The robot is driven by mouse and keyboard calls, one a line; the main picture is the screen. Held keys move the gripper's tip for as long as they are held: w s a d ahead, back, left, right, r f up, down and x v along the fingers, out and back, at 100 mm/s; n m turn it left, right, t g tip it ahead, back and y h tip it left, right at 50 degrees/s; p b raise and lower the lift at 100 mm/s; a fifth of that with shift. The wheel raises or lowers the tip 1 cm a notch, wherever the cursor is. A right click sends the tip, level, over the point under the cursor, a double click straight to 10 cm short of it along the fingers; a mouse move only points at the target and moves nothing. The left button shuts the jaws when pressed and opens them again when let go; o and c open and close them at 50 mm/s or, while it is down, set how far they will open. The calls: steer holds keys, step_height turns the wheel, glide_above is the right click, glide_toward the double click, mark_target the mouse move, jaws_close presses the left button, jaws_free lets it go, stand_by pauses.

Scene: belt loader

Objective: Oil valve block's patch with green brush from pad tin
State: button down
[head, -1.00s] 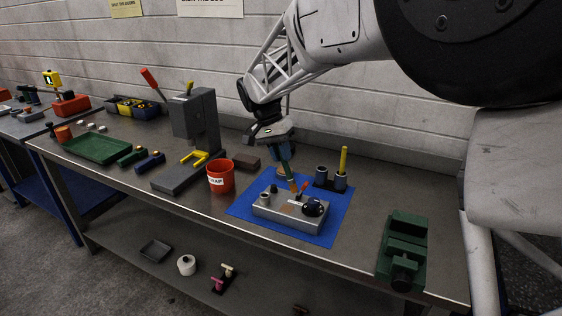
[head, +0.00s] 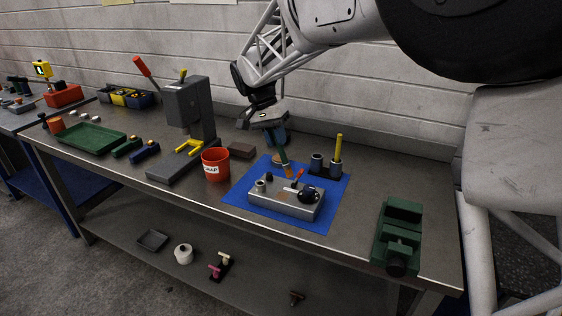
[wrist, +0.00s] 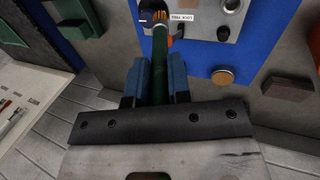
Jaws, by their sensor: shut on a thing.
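My gripper (head: 275,134) is shut on the green brush (head: 282,155), whose handle also shows between the blue fingers in the wrist view (wrist: 160,50). The brush points down and its orange-brown bristles (head: 288,171) are at the back edge of the grey valve block (head: 285,207). I cannot tell whether they touch it. The block lies on a blue mat (head: 240,197) and carries a red lever, dark knobs and a label. A small brownish patch (head: 284,196) shows on its top. A round tan-topped tin (wrist: 222,76) stands behind the block, partly hidden in the head view.
A red bucket (head: 215,165), a brown block (head: 241,151) and a grey press (head: 190,110) are to the left. A green vise (head: 398,235) is at right.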

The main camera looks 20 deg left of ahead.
steer(key=shift+f, duration=0.1)
steer(key=shift+f, duration=0.35)
steer(key=shift+r, duration=0.45)
